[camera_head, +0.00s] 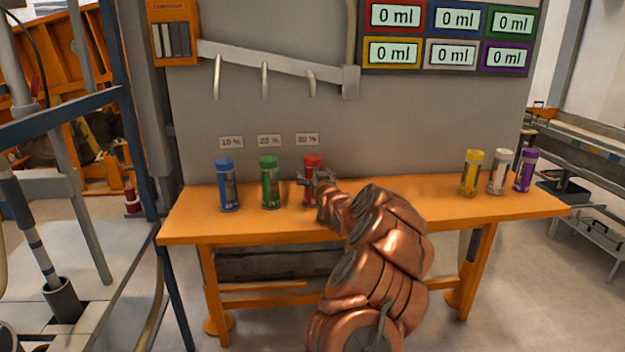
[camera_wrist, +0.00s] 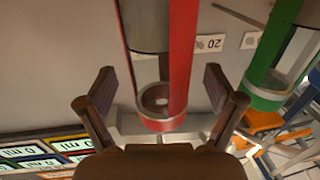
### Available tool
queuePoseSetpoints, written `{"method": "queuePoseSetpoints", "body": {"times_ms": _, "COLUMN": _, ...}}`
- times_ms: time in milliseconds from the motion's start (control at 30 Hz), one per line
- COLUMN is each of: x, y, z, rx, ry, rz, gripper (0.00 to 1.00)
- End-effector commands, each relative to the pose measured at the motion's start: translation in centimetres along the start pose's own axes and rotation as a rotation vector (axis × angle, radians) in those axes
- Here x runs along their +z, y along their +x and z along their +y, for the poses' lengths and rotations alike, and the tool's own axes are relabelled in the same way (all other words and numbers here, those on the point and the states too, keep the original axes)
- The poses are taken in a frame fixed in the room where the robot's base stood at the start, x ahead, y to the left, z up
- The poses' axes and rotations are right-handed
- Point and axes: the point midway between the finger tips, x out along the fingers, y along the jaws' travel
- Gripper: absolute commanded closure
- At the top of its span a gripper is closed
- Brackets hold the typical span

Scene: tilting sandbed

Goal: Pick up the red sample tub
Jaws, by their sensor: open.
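The red sample tub (camera_head: 313,162) stands upright on the orange table, right of the green tub. My gripper (camera_head: 317,178) is in front of it and hides its lower part. In the wrist view, which is turned upside down, the red tub (camera_wrist: 180,60) fills the middle. The two fingers of my gripper (camera_wrist: 160,88) stand apart on either side of it, with visible gaps on both sides. The gripper is open and holds nothing. Whether the fingers reach fully around the tub is hard to tell.
A green tub (camera_head: 270,182) and a blue tub (camera_head: 227,185) stand to the left on the orange table (camera_head: 400,190). Yellow (camera_head: 471,172), white (camera_head: 499,172) and purple (camera_head: 525,170) tubs stand at the right end. Three spouts hang above on the grey wall (camera_head: 440,120). Display panels (camera_head: 455,53) read 0 ml.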

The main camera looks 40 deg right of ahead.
Motion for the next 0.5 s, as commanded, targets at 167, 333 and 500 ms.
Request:
{"method": "queuePoseSetpoints", "body": {"times_ms": 167, "x": -0.16, "y": 0.97, "z": -0.08, "rx": -0.001, "ry": -0.003, "rz": 0.002, "gripper": 0.08}}
{"method": "queuePoseSetpoints", "body": {"times_ms": 333, "x": -0.11, "y": 1.11, "z": -0.11, "rx": -0.001, "ry": -0.001, "rz": 0.002, "gripper": 0.08}}
{"method": "queuePoseSetpoints", "body": {"times_ms": 500, "x": -0.09, "y": 1.09, "z": -0.1, "rx": -0.001, "ry": -0.001, "rz": 0.002, "gripper": 0.13}}
